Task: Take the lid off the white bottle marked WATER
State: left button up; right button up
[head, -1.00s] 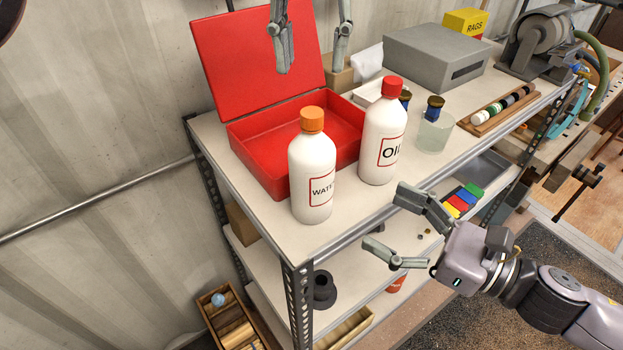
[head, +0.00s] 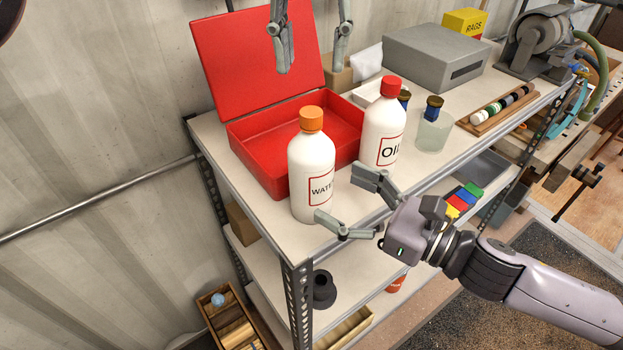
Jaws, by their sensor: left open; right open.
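The white bottle marked WATER (head: 311,165) stands upright near the front left of the shelf top. Its orange lid (head: 312,119) is on it. My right gripper (head: 334,196) is open at the bottle's lower right, one finger by the lower edge of its body and the other in front of the OIL bottle; I cannot tell whether it touches. My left gripper (head: 311,70) is open and empty at the top of the view, its two fingers pointing down above and behind the orange lid.
A white bottle marked OIL (head: 381,129) with a red lid stands just right. An open red box (head: 262,165) is behind the WATER bottle. A glass jar (head: 434,131), a grey box (head: 435,60) and a wooden tray of rollers (head: 505,108) lie farther right.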

aim_at(311, 111)
pick_arm(q)
jog(key=shift+a, duration=0.1)
pick_arm(e)
jog(key=x, duration=0.6)
jog(key=shift+w+a, duration=0.2)
jog(key=shift+a, duration=0.15)
jog(key=c, duration=1.9)
pick_arm(q)
jog(key=m, duration=0.2)
jog(key=shift+f+m, duration=0.1)
jog(key=shift+m, duration=0.2)
pick_arm(e)
grip_shut()
pick_arm(q)
jog(key=shift+m, duration=0.8)
jog(key=shift+f, duration=0.25)
notch_tip(311, 111, down, 7)
jog(key=shift+f, duration=0.2)
